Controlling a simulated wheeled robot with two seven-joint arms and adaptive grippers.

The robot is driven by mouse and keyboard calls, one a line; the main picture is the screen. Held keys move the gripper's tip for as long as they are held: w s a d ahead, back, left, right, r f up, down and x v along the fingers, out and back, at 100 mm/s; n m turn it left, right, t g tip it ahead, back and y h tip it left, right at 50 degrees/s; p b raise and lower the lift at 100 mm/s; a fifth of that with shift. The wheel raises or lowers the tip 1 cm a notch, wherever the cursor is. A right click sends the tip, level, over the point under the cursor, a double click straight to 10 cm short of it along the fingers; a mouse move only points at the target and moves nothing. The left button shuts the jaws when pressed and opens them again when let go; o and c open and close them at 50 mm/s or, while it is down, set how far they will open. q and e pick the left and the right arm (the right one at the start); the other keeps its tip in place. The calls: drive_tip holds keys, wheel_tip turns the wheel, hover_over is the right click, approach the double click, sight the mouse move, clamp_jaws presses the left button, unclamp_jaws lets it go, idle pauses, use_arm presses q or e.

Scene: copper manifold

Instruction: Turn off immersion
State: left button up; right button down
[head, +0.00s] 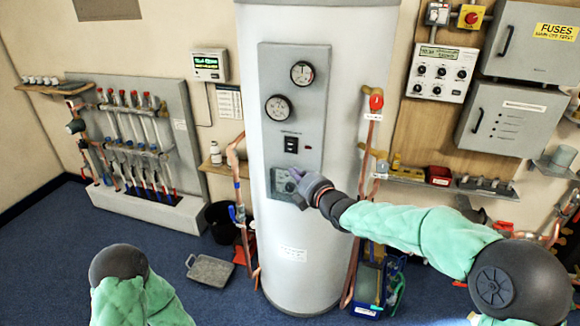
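A tall white cylinder (340,130) stands in the middle of the head view. A grey panel (311,85) on its front carries two round dials, an upper one (302,73) and a lower one (279,108). Below them is a black switch (291,145) under a small label too small to read. Lower still is a grey control plate (280,177), partly hidden by my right gripper. My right gripper (297,184) reaches in from the right, its fingers at the plate, below the black switch. I cannot tell its opening or whether it touches. My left gripper is out of view; only part of my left arm shows.
Copper pipes with a red-topped valve (376,102) run down the cylinder's right side. A shelf (440,181) with small items and grey fuse cabinets (512,118) are on the right. A grey tray (210,269) and black bucket (222,221) stand on the blue floor at left.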

drive_tip(key=s, duration=0.1)
drive_tip(key=s+d, duration=0.2)
drive_tip(key=s, duration=0.1)
drive_tip(key=shift+s+d+f, duration=0.1)
drive_tip(key=shift+f, duration=0.3)
drive_tip(key=s+d+f+m+g+h, duration=0.15)
drive_tip(key=s+f+m, duration=0.25)
drive_tip(key=f, duration=0.7)
drive_tip(key=s+d+f+m+g+h, duration=0.1)
drive_tip(key=s+f+m+g, duration=0.3)
drive_tip(key=f, duration=0.7)
drive_tip(key=s+d+f+m+g+h, duration=0.1)
drive_tip(key=s+f+m, duration=0.35)
drive_tip(key=f, duration=0.65)
drive_tip(key=s+f+m+g, duration=0.3)
drive_tip(key=s+f+m, duration=0.3)
drive_tip(key=s, duration=0.6)
drive_tip(key=s+f+m+g, duration=0.4)
drive_tip(key=s+f+m, duration=0.2)
drive_tip(key=s+f, duration=0.3)
drive_tip(key=s, duration=0.3)
drive_tip(key=shift+d+f, duration=0.2)
drive_tip(key=shift+d, duration=0.1)
